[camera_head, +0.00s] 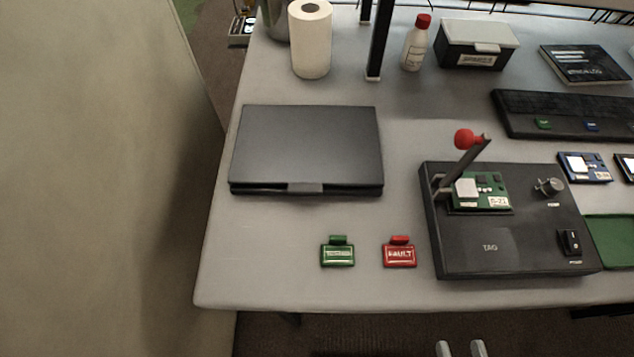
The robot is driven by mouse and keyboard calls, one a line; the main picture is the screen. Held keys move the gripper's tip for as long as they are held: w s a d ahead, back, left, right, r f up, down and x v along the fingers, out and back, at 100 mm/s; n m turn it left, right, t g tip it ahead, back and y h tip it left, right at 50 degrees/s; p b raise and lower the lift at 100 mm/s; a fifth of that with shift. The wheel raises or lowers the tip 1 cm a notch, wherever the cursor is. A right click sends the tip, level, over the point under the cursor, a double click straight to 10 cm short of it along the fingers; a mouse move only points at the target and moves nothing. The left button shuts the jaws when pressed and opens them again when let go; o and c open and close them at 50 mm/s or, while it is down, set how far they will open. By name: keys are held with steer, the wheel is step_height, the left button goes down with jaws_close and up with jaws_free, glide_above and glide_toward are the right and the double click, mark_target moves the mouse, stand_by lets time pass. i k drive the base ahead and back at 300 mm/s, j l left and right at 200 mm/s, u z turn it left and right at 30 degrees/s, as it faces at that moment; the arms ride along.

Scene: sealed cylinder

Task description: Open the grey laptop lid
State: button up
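The grey laptop (307,145) lies shut and flat on the left part of the table, its lid down. A lighter grey tab (305,188) sits at the middle of its front edge. My gripper (461,348) shows only as two pale fingertips at the bottom edge of the view, in front of the table's near edge. The tips are apart with nothing visible between them. The rest of the gripper is out of frame. It is well apart from the laptop, to its lower right.
A green tag (338,254) and a red tag (399,254) lie in front of the laptop. A black test fixture (505,245) with a raised red-knobbed lever (466,139) stands to the right. A paper roll (311,40), bottle (416,44) and black post (379,40) stand behind. The front left tabletop is clear.

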mark_target(306, 149)
steer(key=k+l, duration=0.1)
steer(key=l, duration=0.3)
steer(key=k+l+u, duration=0.1)
steer(key=l, duration=0.35)
steer(key=k+l, duration=0.15)
steer(key=l, duration=0.25)
steer(key=u, duration=0.05)
